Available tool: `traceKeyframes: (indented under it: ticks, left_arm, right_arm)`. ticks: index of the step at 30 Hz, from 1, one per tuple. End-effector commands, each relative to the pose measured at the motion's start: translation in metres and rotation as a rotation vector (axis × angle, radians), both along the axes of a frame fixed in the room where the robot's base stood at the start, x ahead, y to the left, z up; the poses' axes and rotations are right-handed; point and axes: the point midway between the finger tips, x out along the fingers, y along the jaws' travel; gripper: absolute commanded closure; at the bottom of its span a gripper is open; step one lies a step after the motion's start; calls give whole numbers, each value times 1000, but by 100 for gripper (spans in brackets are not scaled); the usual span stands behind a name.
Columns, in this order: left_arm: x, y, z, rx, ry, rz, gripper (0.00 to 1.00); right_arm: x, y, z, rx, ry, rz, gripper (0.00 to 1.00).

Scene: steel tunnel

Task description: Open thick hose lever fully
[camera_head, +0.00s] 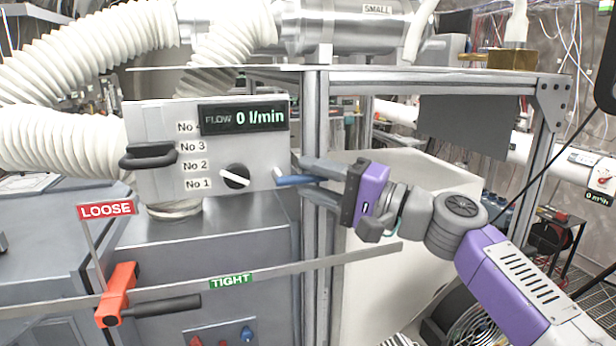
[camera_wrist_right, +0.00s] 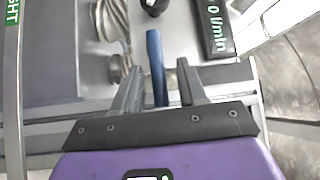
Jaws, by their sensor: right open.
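A blue lever (camera_head: 296,181) sticks out at the right side of the grey flow box (camera_head: 150,118), whose display (camera_head: 243,117) reads 0 l/min. I cannot tell for certain whether this blue lever is the thick hose lever. My right gripper (camera_head: 303,176) is open at the lever, reaching in from the right. In the right wrist view, the blue lever (camera_wrist_right: 155,62) lies between the two open fingers (camera_wrist_right: 159,70), with a gap on either side. Thick white ribbed hoses (camera_head: 95,50) run behind and left of the box. My left gripper is not in view.
A metal frame post (camera_head: 316,120) stands just behind my right fingers. A red clamp lever with a black grip (camera_head: 165,307) sits lower left, between LOOSE (camera_head: 106,209) and TIGHT (camera_head: 231,280) signs. The box front has a knob (camera_head: 236,177) and a dark handle (camera_head: 148,156).

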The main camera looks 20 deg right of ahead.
Motion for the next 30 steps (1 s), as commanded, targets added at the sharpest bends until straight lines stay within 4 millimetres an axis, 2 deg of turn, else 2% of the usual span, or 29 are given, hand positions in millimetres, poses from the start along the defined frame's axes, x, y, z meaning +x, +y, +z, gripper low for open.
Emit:
traceKeyframes:
  ticks: [4,12,21,30]
  left_arm:
    - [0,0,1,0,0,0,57]
    - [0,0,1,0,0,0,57]
    - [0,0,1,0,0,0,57]
    - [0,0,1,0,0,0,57]
  right_arm:
    - [8,8,1,-1,1,-1,58]
    - [9,9,1,-1,1,-1,58]
    - [9,9,1,-1,1,-1,100]
    - [8,9,1,-3,1,-1,100]
